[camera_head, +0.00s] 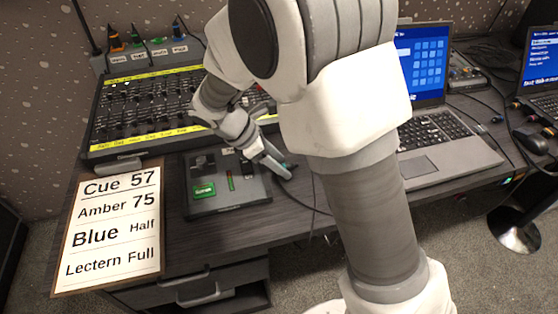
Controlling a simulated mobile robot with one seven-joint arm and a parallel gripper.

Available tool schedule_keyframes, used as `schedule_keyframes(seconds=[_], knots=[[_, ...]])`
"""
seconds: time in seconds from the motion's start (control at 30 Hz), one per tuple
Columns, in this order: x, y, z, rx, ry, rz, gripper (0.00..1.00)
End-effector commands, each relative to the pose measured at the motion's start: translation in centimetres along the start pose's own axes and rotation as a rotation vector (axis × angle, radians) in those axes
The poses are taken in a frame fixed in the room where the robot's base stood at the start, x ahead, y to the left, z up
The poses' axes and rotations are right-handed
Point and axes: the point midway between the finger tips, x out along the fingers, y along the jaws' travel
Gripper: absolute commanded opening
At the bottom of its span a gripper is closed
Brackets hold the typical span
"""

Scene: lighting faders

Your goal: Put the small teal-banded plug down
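My gripper (279,168) reaches down past the right edge of a small dark control box (228,190), low over the desk. Its fingers look closed on a small dark plug with a teal band (288,166), which shows as a tiny patch at the fingertips. Most of the plug is hidden by the fingers. I cannot tell whether the plug touches the desk. A dark cable (304,203) runs on the desk just below the gripper.
A fader console (140,112) fills the back left of the desk. A cue card (110,228) lies at the front left. A laptop (440,160) stands to the right, with a mouse (530,140) beyond it. Bare dark desk (250,228) shows along the front.

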Motion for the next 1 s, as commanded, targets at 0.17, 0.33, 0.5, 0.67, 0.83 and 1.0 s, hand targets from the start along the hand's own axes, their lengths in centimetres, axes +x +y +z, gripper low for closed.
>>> schedule_keyframes(seconds=[0.17,0.33,0.5,0.67,0.83,1.0], knots=[[0.0,0.0,0.0,0.0,0.0,0.0,0.58],[-0.8,0.0,0.5,0.001,0.001,0.002,0.58],[-4.0,0.1,0.6,0.0,0.002,0.004,0.58],[-7.7,0.1,0.6,-0.001,0.002,0.004,0.58],[-10.8,0.0,0.5,0.0,0.002,0.003,0.58],[-12.3,0.0,0.5,0.0,0.0,0.001,0.58]])
